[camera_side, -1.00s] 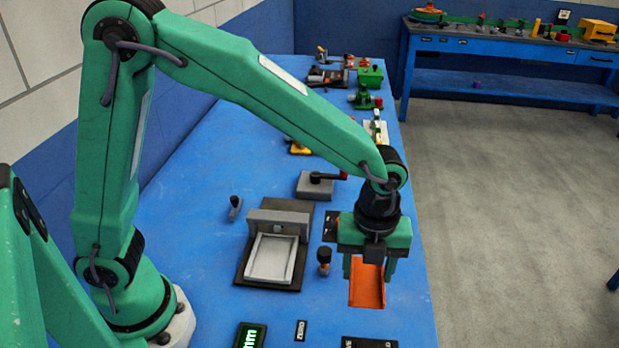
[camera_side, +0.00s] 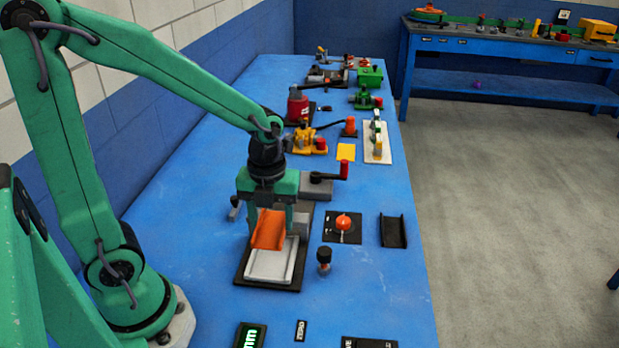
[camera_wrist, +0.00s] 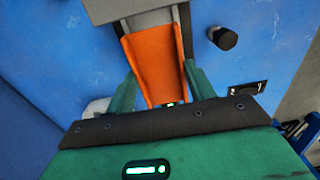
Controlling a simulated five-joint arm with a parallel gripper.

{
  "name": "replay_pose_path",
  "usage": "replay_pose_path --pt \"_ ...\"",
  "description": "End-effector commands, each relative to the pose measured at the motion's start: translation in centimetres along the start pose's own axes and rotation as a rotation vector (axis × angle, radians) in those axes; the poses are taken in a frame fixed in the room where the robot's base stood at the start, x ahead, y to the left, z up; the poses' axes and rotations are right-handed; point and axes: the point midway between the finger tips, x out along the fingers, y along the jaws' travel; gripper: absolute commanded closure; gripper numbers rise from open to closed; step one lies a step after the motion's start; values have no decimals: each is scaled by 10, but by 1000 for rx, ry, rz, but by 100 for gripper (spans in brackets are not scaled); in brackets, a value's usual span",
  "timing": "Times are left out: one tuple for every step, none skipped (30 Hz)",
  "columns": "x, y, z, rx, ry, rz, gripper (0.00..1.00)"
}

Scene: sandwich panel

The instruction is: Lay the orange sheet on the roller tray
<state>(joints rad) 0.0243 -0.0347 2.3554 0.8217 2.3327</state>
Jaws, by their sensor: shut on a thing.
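The orange sheet (camera_side: 268,229) is curved up at its sides and hangs tilted in my gripper (camera_side: 268,222). My gripper is shut on the sheet, with a green finger on each side of it. In the wrist view the sheet (camera_wrist: 155,65) lies between the fingers (camera_wrist: 157,92). The roller tray (camera_side: 268,268) appears to be the pale grey tray with raised rims on a dark base plate. The sheet is over the tray's far part and hides some of it. I cannot tell whether the sheet touches the tray.
A black-capped post (camera_side: 324,260) stands right of the tray. An orange knob on a dark plate (camera_side: 343,224) and an empty black holder (camera_side: 393,231) are further right. A grey block with a red-ended lever (camera_side: 318,187) stands behind.

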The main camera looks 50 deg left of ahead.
Motion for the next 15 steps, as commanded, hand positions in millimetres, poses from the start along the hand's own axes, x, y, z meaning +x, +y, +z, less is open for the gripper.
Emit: replay_pose_path --pt "0 4 1 -3 -1 -1 69" --pt "0 5 1 -2 -1 -1 69" --pt "0 6 1 -2 -1 -1 69" --pt "0 7 1 -1 -1 -1 69" --pt "0 7 1 -1 -1 -1 69" --pt "0 7 1 0 -1 -1 69" --pt "0 7 1 0 -1 -1 69" --pt "0 7 1 0 -1 -1 69" --pt "0 7 1 0 -1 -1 69" --pt "1 7 1 0 -1 -1 69" --pt "1 7 1 0 -1 -1 69" --pt "2 7 1 0 -1 -1 69" --pt "2 7 1 0 0 -1 69" --pt "3 7 1 0 0 0 69" --pt "4 7 1 0 0 0 69"
